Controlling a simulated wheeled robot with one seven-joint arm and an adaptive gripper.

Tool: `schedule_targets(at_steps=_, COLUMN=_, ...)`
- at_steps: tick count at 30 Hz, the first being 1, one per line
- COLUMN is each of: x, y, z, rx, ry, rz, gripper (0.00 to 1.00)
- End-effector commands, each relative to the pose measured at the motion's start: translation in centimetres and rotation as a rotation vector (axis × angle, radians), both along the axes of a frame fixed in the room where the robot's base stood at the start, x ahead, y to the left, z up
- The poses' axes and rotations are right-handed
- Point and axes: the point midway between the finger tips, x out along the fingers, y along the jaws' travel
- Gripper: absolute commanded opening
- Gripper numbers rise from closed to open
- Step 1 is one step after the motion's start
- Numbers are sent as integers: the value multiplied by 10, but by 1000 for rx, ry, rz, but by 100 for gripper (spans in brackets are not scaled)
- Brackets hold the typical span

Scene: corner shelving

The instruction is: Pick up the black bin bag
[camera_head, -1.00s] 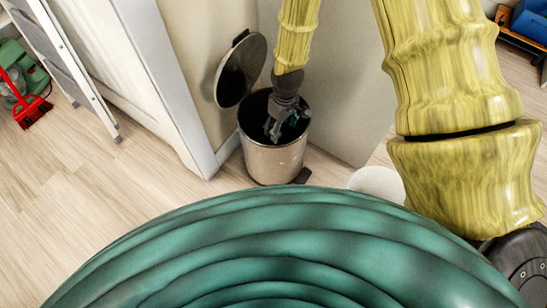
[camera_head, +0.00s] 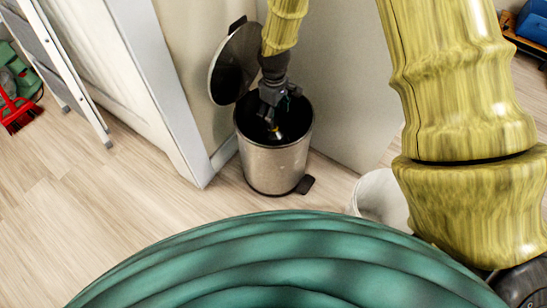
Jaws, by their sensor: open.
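A metal pedal bin (camera_head: 272,168) stands on the floor against the wall, its round lid (camera_head: 236,64) tipped up and open. The inside of the bin is black; I cannot tell the black bin bag (camera_head: 296,122) apart from the dark interior. My gripper (camera_head: 274,132) is open and points down into the mouth of the bin. Its fingers are small and dark against the black, and I see nothing held between them. Whether they touch the bag cannot be seen.
A white cabinet side (camera_head: 165,80) stands left of the bin and a pale wall panel (camera_head: 350,85) behind it. A white bucket (camera_head: 378,197) is at its front right. A stepladder (camera_head: 62,75) and a red broom (camera_head: 20,116) are at far left.

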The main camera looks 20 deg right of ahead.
Motion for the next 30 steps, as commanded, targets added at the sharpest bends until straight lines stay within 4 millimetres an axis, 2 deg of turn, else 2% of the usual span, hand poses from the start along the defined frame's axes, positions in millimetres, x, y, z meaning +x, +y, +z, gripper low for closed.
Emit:
schedule_targets(at_steps=1, x=0, y=0, z=-9, rx=0, ry=0, rz=0, gripper=68)
schedule_targets(at_steps=10, x=1, y=0, z=-25, rx=0, ry=-1, rz=-1, gripper=68)
schedule_targets(at_steps=21, x=4, y=-1, z=-65, rx=0, ry=0, rz=0, gripper=68)
schedule_targets(at_steps=29, x=4, y=-1, z=-65, rx=0, ry=-1, rz=0, gripper=68)
schedule_targets(at_steps=30, x=4, y=-1, z=-65, rx=0, ry=-1, rz=0, gripper=62)
